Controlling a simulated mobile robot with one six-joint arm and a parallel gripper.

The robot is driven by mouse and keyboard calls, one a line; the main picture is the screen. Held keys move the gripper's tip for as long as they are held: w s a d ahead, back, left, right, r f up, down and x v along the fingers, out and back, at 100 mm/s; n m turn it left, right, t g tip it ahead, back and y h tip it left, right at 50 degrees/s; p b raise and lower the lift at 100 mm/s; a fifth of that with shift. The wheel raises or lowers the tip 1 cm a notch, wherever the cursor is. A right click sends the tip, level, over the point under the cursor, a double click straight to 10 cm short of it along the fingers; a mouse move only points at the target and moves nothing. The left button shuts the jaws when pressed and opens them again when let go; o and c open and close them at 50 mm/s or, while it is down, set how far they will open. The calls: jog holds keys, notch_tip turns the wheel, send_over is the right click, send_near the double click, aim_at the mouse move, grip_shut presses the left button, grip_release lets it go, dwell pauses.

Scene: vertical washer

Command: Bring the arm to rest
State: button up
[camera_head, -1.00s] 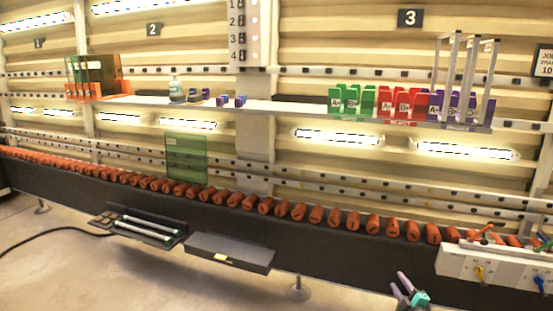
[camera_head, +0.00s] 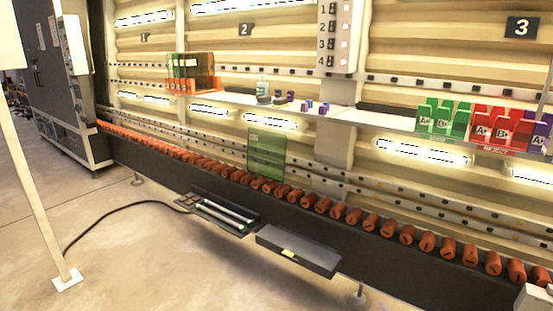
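My gripper does not show clearly in the head view, so its fingers and anything in them cannot be seen. The view looks over a long conveyor of orange rollers (camera_head: 321,205) on a dark frame, running from the far left to the lower right.
A shelf (camera_head: 375,118) above the conveyor holds green holders (camera_head: 443,120), red holders (camera_head: 500,130) and a small bottle (camera_head: 262,88). A green panel (camera_head: 266,155) stands at the rollers. Two dark trays (camera_head: 222,213) (camera_head: 298,250) jut out in front.

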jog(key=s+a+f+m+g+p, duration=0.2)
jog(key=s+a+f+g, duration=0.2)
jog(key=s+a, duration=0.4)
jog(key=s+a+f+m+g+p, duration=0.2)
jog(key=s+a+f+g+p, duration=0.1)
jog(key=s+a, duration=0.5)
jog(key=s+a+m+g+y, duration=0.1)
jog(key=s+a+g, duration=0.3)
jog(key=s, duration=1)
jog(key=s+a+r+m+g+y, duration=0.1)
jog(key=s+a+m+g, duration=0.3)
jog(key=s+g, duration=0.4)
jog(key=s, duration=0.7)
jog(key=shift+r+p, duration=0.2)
jog(key=shift+p, duration=0.2)
